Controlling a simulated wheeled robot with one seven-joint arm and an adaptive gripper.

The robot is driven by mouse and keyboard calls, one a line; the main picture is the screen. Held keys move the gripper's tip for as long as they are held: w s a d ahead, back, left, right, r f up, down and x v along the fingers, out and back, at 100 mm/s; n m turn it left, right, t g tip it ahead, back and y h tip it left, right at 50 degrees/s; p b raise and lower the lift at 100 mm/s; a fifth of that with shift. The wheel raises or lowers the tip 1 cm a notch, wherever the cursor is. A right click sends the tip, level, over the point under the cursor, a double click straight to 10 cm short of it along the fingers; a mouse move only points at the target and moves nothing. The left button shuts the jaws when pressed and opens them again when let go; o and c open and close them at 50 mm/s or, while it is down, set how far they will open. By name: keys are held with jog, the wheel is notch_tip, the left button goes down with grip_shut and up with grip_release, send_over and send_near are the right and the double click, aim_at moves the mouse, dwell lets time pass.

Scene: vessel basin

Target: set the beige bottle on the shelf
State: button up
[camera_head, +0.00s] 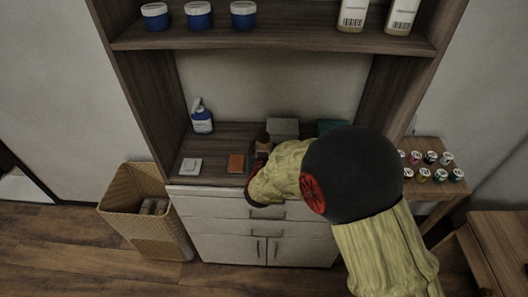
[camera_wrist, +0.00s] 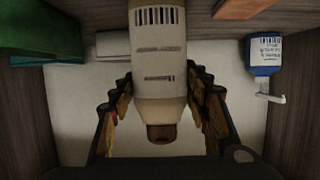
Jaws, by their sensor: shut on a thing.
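A beige bottle (camera_wrist: 160,75) with a brown cap and printed label fills the middle of the wrist view, its cap pointing down in that picture. My gripper (camera_wrist: 162,112) is shut on it, with a finger on each side near the cap end. In the head view, only a little of the bottle (camera_head: 263,144) shows past my arm, and my gripper (camera_head: 258,163) is partly hidden, above the cabinet's counter. The shelf (camera_head: 290,42) is the wooden board above the counter.
On the shelf stand blue jars (camera_head: 199,17) at left and two pale bottles (camera_head: 352,15) at right, with free room between. The counter holds a blue-and-white bottle (camera_head: 202,120), an orange box (camera_head: 236,163), a white item (camera_head: 191,165) and a grey box (camera_head: 283,128). A basket (camera_head: 130,215) stands left.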

jog(key=shift+f, duration=0.25)
jog(key=shift+f, duration=0.15)
jog(key=o, duration=1.3)
